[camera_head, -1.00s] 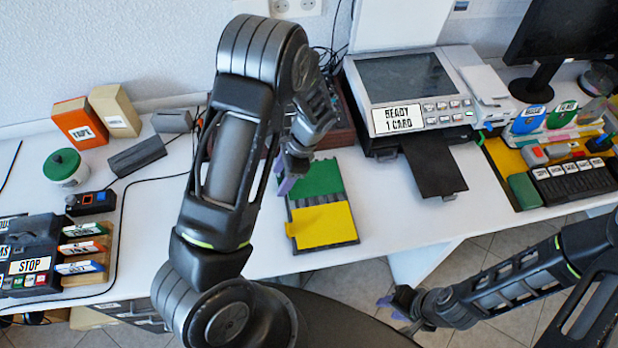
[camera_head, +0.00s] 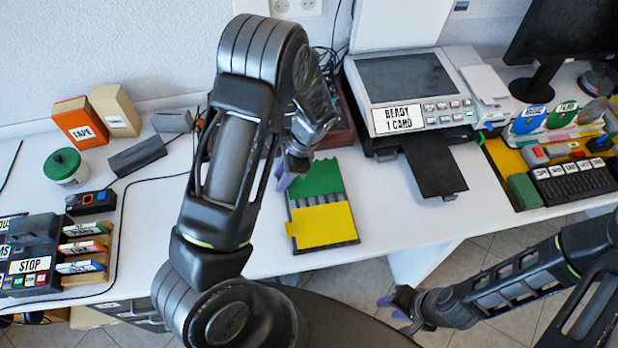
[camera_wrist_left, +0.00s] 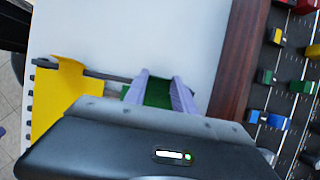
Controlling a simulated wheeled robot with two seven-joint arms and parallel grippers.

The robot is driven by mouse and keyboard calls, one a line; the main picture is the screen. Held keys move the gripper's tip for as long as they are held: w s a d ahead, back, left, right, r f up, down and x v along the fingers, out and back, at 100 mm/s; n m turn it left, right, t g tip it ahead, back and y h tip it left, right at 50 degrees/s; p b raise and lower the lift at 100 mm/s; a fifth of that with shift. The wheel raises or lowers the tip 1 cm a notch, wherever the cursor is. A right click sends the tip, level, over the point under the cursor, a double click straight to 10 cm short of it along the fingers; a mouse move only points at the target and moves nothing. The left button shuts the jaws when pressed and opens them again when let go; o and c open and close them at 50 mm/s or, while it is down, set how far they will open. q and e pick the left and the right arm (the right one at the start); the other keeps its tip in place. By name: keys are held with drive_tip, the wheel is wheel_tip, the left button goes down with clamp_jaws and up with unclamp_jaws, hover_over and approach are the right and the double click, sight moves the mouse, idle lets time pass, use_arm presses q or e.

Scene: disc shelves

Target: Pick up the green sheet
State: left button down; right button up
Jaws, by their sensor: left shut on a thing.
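The green sheet (camera_head: 322,178) lies at the back part of a dark ridged rack (camera_head: 325,200) on the white table. My left gripper (camera_head: 286,178) is at the left edge of the green sheet. In the left wrist view the green sheet (camera_wrist_left: 157,93) shows between the two lilac fingers, which are shut on it. The arm hides part of this grip in the head view. A yellow sheet (camera_head: 322,226) lies at the front of the same rack. My right gripper (camera_head: 393,308) is beyond the table's front edge, its lilac fingers apart and empty.
A card printer (camera_head: 410,85) with a dark output tray (camera_head: 435,165) stands to the right of the rack. A brown wooden box (camera_head: 340,118) is just behind. A STOP box (camera_head: 35,262) is at the left. The table between rack and printer is clear.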

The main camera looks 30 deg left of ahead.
use_arm(q)
wheel_tip(320, 180, up, 10)
drive_tip(key=b, duration=0.1)
idle(0.5)
